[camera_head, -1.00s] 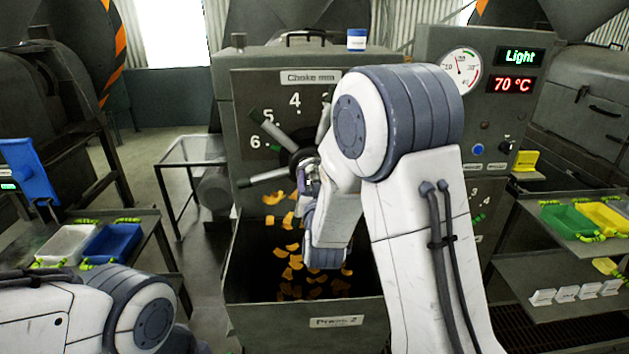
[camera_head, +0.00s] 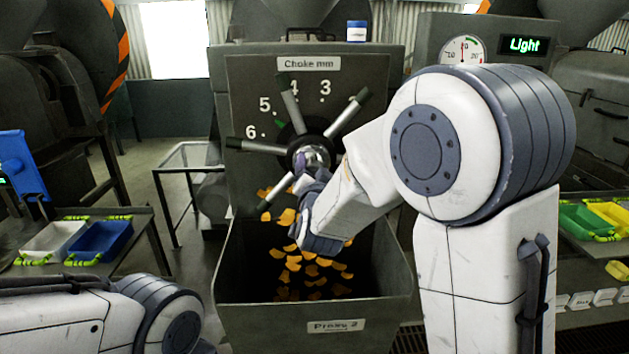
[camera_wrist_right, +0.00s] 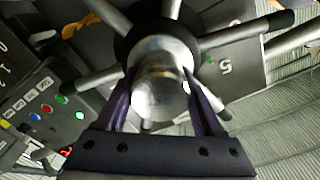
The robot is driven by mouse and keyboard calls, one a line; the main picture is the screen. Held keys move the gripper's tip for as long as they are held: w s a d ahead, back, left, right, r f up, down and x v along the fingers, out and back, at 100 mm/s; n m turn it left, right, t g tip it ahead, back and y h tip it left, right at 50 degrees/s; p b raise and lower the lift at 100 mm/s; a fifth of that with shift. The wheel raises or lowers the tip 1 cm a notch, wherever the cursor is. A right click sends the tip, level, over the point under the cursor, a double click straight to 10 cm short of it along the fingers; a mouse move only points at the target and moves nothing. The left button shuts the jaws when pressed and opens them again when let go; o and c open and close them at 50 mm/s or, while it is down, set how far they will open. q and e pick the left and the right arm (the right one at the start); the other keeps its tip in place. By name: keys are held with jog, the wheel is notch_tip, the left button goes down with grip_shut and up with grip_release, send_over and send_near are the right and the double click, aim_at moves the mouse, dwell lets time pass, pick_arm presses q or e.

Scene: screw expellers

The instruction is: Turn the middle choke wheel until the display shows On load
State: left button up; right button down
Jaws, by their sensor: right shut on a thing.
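The choke wheel (camera_head: 290,108), with dark-tipped metal spokes and a silver hub (camera_wrist_right: 160,95), stands on the press front under the "Choke mm" plate (camera_head: 309,63). My right gripper (camera_head: 314,172) is at the wheel's centre. In the right wrist view its two fingers (camera_wrist_right: 158,88) are shut on the hub, one on each side. The display (camera_head: 526,45) at the upper right reads "Light" in green. My left gripper is out of view.
Orange flakes (camera_head: 293,262) lie in the open bin (camera_head: 365,328) below the wheel. A dial gauge (camera_head: 462,53) is beside the display. A side table with white (camera_head: 52,238) and blue (camera_head: 100,242) trays stands at left, and another with green and yellow trays (camera_head: 583,222) at right.

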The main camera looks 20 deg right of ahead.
jog(key=shift+m+b, duration=0.3)
jog(key=shift+b, duration=0.05)
grip_release()
jog(key=shift+s, duration=0.15)
jog(key=shift+s+a, duration=0.1)
jog(key=shift+s, duration=0.2)
jog(key=b+v, duration=0.2)
jog(key=v, duration=0.7)
jog(key=shift+s+b, duration=0.3)
jog(key=shift+s, duration=0.05)
